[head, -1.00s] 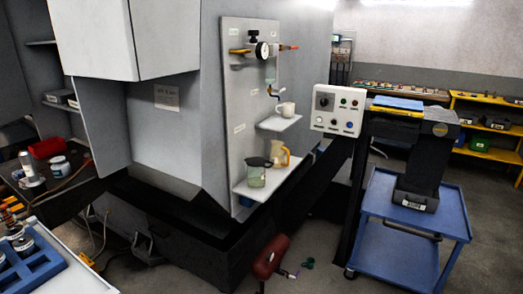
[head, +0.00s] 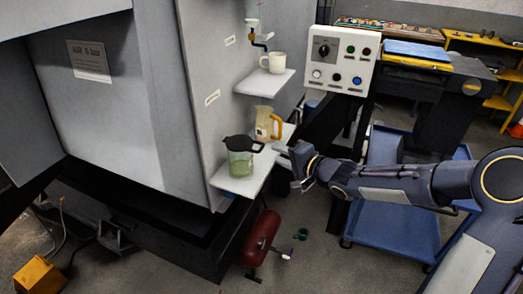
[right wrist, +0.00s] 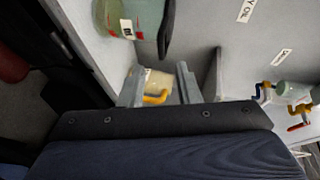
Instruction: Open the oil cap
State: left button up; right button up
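No part is clearly marked as the oil cap. A clear jar (head: 240,163) with pale green liquid and a black lid (head: 243,143) stands on the lower shelf; the lid looks closed. Behind it is a cream jug (head: 264,122) with a yellow handle. My right gripper (head: 285,149) is at the shelf's right edge, just beside the jug. In the right wrist view its two fingers (right wrist: 160,90) are apart, with the jug's yellow handle (right wrist: 156,98) beyond and between them. I cannot tell whether they touch it. My left gripper is out of view.
A white mug (head: 273,63) stands on the upper shelf (head: 264,83). A control panel (head: 339,60) with a knob and buttons is to its right. A blue cart (head: 395,235) stands behind my right arm. A red cylinder (head: 262,232) is on the floor below the shelf.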

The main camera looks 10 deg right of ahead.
aim_at(262, 147)
jog(key=b+x, duration=0.1)
jog(key=x, duration=0.7)
jog(key=shift+a, duration=0.15)
grip_shut()
